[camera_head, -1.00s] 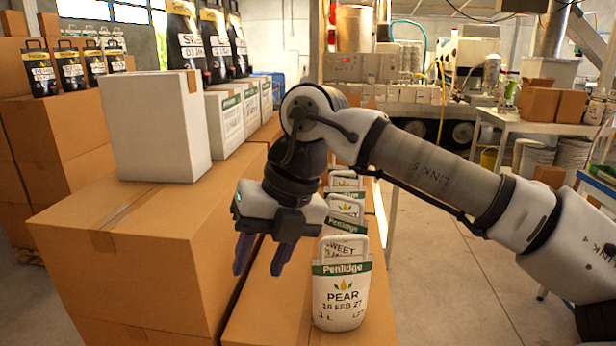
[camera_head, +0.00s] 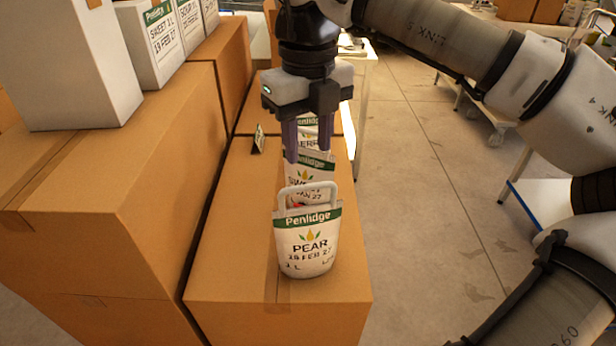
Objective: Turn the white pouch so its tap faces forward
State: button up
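Several white pouches with green Penlidge bands stand in a row on a cardboard box (camera_head: 235,270). The nearest pouch (camera_head: 308,250) is upright, marked PEAR, with its handle loop on top and its printed face toward me. No tap shows on it. Behind it, a second pouch (camera_head: 310,170) marked SWEET is partly hidden; a small red spot shows low on it. My gripper (camera_head: 308,155) points down over the row behind the PEAR pouch. Its two dark fingers are apart, with nothing clearly held between them. They partly cover the pouches farther back.
A small dark card (camera_head: 259,138) stands left of the row. Open concrete floor (camera_head: 420,200) lies to the right.

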aim_at(308, 188)
jog(key=n+p, duration=0.1)
jog(key=n, duration=0.5)
jog(key=shift+r+p, duration=0.1)
jog(key=shift+p, duration=0.2)
jog(key=n+p, duration=0.2)
jog(key=n, duration=0.5)
jog(key=shift+n, duration=0.5)
notch_tip(308, 188, down, 10)
jog(key=b, duration=0.7)
jog(key=shift+b, duration=0.3)
grip_shut()
jog(key=shift+w+r, duration=0.1)
